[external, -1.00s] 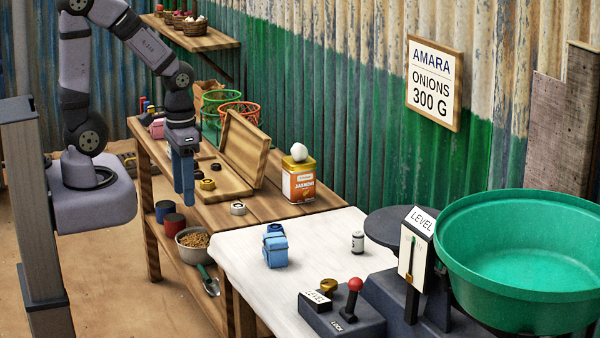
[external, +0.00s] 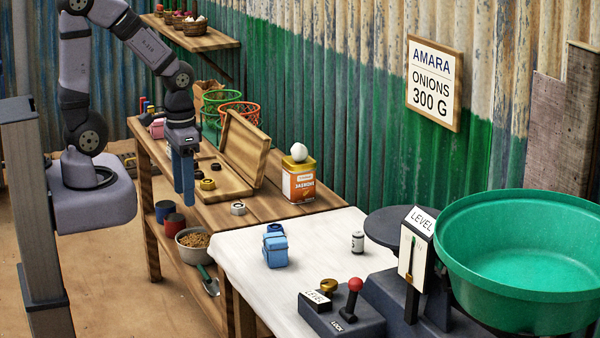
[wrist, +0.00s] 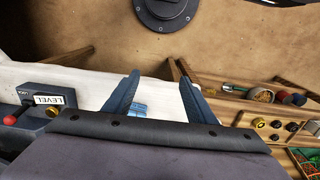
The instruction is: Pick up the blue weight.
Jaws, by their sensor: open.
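A small round blue weight (external: 274,231) with a dark ring on top appears to stand on the white cloth, close against the back of a light-blue boxy item (external: 276,252) that partly hides it. In the wrist view a light-blue patch (wrist: 138,109) shows between the fingers, low in the picture; I cannot tell which of the two it is. My gripper (external: 184,198) has blue fingers pointing down, over the left part of the wooden bench, well to the left of the blue weight and above it. In the wrist view the fingers (wrist: 159,77) are apart and empty.
A white-and-black weight (external: 357,241) stands right of the blue items. An open wooden case (external: 225,180) holds dark and yellow weights; a pale ring-topped weight (external: 237,208) sits beside it. A tin (external: 299,185) with an egg, the scale (external: 420,270) and its green pan (external: 540,260) stand further right.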

